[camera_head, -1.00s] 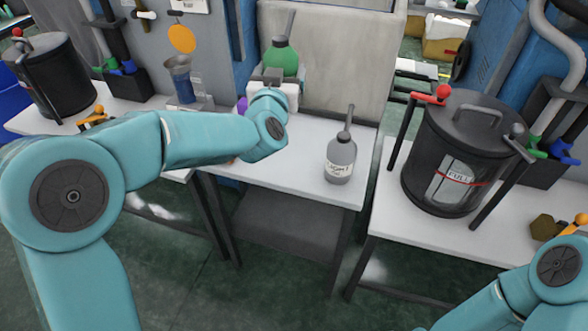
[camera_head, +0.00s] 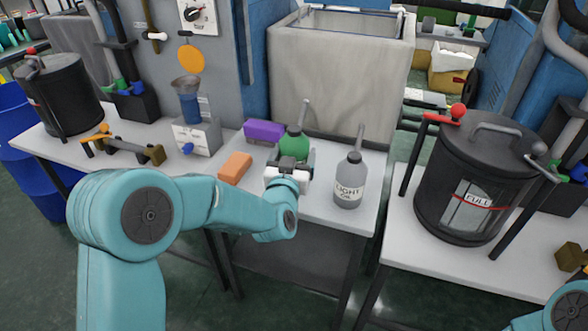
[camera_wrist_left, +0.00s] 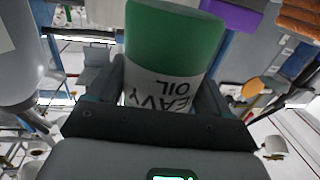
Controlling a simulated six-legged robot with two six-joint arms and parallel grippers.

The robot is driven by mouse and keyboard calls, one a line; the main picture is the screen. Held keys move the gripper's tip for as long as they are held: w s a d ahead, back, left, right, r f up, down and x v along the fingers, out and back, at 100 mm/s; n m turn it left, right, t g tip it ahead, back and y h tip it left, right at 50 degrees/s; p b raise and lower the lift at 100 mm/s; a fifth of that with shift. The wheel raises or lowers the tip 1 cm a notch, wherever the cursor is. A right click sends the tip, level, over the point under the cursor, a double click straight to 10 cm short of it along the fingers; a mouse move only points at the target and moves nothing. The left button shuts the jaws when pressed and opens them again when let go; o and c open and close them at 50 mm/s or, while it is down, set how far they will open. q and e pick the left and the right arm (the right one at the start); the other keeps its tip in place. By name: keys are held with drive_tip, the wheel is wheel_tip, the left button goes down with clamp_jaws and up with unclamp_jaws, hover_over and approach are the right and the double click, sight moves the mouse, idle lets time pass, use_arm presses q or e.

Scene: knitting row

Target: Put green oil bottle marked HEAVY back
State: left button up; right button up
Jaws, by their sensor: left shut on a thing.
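The green oil bottle (camera_head: 294,146) with a long thin spout is at the middle table, partly hidden behind my left gripper (camera_head: 288,168). In the left wrist view the green bottle (camera_wrist_left: 172,42) fills the space between the fingers, and its white label reads "...EAVY OIL". My left gripper (camera_wrist_left: 165,100) is shut on it. Whether the bottle touches the table is hidden. A grey bottle labelled LIGHT OIL (camera_head: 349,182) stands upright on the same table, a little to the right and apart. My right gripper is out of view.
A purple block (camera_head: 264,131) and an orange block (camera_head: 235,167) lie left of the green bottle. A large pale bin (camera_head: 340,75) stands behind. A dark drum marked FULL (camera_head: 470,185) stands on the right table. The white tabletop's front (camera_head: 330,217) is clear.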

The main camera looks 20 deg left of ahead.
use_arm(q)
wheel_tip(320, 180, down, 4)
drive_tip(key=shift+w+r+b, duration=0.1)
drive_tip(key=shift+b, duration=0.2)
drive_tip(key=shift+r, duration=0.15)
drive_tip(key=shift+f, duration=0.25)
drive_tip(key=o, duration=1.2)
drive_tip(key=shift+c, duration=0.2)
drive_tip(key=shift+r, duration=0.1)
drive_tip(key=shift+r, duration=0.1)
